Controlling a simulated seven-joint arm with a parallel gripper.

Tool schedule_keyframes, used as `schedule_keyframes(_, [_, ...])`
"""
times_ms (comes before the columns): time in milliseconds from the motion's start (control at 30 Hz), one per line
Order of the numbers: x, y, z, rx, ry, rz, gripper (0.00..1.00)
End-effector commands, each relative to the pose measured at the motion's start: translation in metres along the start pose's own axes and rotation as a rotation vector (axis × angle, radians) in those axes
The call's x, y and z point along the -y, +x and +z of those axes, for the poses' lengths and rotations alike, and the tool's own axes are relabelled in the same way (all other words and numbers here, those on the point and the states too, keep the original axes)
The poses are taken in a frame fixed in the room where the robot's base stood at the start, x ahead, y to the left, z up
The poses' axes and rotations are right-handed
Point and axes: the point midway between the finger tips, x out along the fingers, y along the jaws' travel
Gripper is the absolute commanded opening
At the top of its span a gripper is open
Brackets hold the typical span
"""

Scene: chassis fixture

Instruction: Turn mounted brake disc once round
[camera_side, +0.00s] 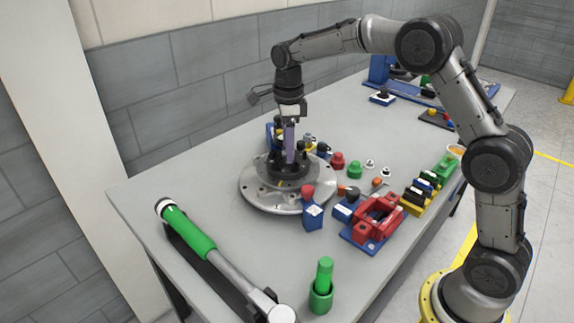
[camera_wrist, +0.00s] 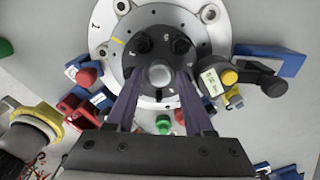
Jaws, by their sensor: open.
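A short yellow mark (camera_wrist: 118,40) shows on the disc in the wrist view. My gripper (camera_side: 289,158) points down over the hub. In the wrist view its purple fingers (camera_wrist: 160,82) are apart, one to each side of the pale centre. I see nothing held between them. I cannot tell whether the fingertips touch the hub.

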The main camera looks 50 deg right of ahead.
Motion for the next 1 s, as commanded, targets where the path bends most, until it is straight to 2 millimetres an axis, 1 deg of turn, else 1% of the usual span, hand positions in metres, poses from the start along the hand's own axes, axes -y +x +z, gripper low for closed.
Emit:
schedule_keyframes(100, [0.0, -0.0002, 0.0, 0.0, 0.108, 0.0, 0.53])
schedule_keyframes(267, [0.0, -0.0002, 0.0, 0.0, 0.182, 0.0, 0.53])
schedule_keyframes(500, [0.0, -0.0001, 0.0, 0.0, 0.408, 0.0, 0.53])
schedule_keyframes(600, [0.0, -0.0001, 0.0, 0.0, 0.451, 0.0, 0.53])
schedule_keyframes(767, [0.0, 0.0, 0.0, 0.0, 0.455, 0.0, 0.53])
schedule_keyframes(800, [0.0, 0.0, 0.0, 0.0, 0.455, 0.0, 0.51])
schedule_keyframes(867, [0.0, 0.0, 0.0, 0.0, 0.454, 0.0, 0.4])
schedule_keyframes(1000, [0.0, 0.0001, 0.0, 0.0, 0.453, 0.0, 0.15])
